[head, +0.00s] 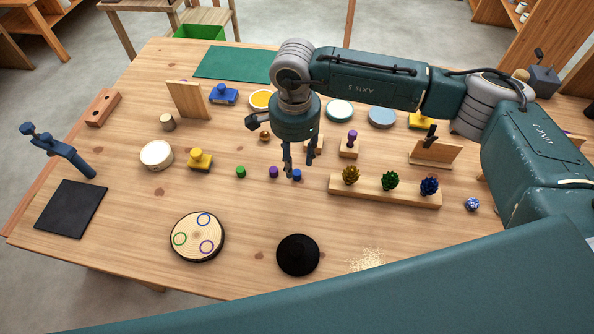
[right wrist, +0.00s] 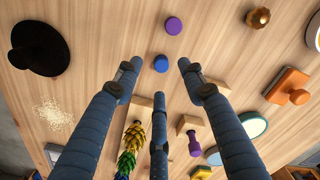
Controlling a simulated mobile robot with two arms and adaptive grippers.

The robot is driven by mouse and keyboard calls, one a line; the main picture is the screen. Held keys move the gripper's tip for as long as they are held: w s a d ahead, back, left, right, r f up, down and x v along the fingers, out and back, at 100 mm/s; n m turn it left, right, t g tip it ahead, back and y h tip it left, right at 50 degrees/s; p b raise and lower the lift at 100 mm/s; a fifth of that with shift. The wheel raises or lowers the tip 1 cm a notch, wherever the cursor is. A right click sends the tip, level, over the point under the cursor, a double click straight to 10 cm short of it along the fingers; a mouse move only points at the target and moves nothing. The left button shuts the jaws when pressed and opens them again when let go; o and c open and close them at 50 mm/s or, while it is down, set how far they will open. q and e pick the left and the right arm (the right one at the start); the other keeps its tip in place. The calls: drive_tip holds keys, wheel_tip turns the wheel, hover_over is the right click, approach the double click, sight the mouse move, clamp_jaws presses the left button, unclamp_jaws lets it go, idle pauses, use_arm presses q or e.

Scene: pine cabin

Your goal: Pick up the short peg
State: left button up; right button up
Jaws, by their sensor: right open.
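Several short round pegs stand in a row on the table: a green peg (head: 241,172), a purple peg (head: 273,172) and a blue peg (head: 297,175). The pictures do not settle which is called the short peg. My right gripper (head: 299,168) is open and empty, pointing down over the blue peg. In the right wrist view the blue peg (right wrist: 160,63) shows between the spread fingertips (right wrist: 160,75), with no visible contact. The purple peg (right wrist: 173,26) lies just beyond it. My left gripper is out of view.
A wooden strip (head: 375,198) with yellow, green and blue knobby pieces stands right of the gripper. A black domed disc (head: 298,255) and a round board with rings (head: 197,237) lie nearer. A purple peg (head: 352,135) stands on a wooden block behind.

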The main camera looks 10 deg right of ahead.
sight(297, 172)
drive_tip(key=shift+d+f+p, duration=0.1)
drive_tip(key=shift+f+p, duration=0.2)
drive_tip(key=shift+f, duration=0.1)
wheel_tip(297, 172, down, 4)
drive_tip(key=shift+d+r+p, duration=0.15)
drive_tip(key=shift+p, duration=0.65)
drive_tip(key=shift+w+f, duration=0.1)
drive_tip(key=shift+f, duration=0.35)
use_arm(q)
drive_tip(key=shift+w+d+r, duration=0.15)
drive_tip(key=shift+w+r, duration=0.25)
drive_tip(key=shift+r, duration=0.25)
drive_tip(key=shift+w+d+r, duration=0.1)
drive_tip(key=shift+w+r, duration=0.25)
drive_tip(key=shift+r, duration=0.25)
use_arm(e)
drive_tip(key=c, duration=0.8)
